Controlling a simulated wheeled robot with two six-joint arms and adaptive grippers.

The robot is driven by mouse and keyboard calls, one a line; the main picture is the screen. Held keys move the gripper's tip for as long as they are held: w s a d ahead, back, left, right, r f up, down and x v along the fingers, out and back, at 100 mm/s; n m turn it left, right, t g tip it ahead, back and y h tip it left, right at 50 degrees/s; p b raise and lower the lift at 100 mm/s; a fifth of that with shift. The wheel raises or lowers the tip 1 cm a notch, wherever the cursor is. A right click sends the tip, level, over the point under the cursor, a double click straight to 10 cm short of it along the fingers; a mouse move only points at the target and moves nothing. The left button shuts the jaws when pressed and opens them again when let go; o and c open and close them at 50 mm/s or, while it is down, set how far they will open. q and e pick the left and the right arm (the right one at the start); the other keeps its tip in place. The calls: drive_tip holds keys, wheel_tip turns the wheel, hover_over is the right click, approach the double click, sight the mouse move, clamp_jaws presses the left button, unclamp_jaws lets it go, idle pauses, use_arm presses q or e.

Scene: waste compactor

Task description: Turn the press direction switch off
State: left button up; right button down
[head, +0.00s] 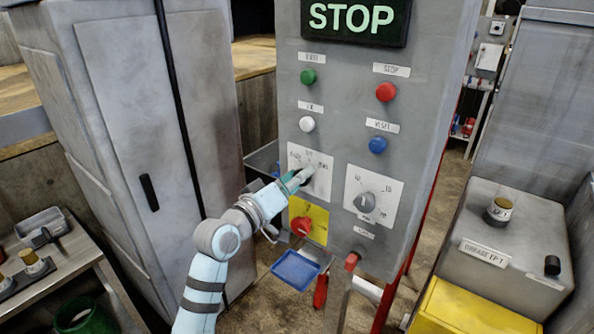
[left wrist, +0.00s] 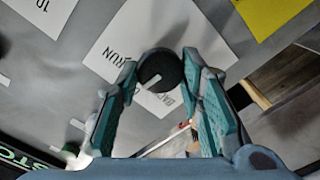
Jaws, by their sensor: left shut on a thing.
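The press direction switch is a dark round knob (left wrist: 165,68) with a white mark, on a white label plate (head: 322,188) on the grey control panel. In the head view the fingers mostly hide the knob. My left gripper (head: 297,179) reaches it from the lower left. In the left wrist view the gripper (left wrist: 160,72) has one finger on each side of the knob and is shut on it. The white mark points to the lower left there. Part of the plate's lettering is hidden. My right gripper is not in view.
A second selector knob (head: 365,202) sits to the right, and a red knob (head: 302,226) on a yellow plate below. Green (head: 308,76), white (head: 307,124), red (head: 386,92) and blue (head: 378,145) buttons are above. A grey cabinet (head: 140,120) stands left of my arm.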

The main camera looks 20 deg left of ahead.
use_arm(q)
drive_tip(key=shift+n, duration=0.5)
drive_tip(key=o, duration=1.1)
drive_tip(key=shift+o, duration=0.2)
drive_tip(key=shift+s+a, duration=0.1)
drive_tip(key=v, duration=1.1)
drive_tip(key=shift+s, duration=0.4)
drive_tip(key=shift+f, duration=0.1)
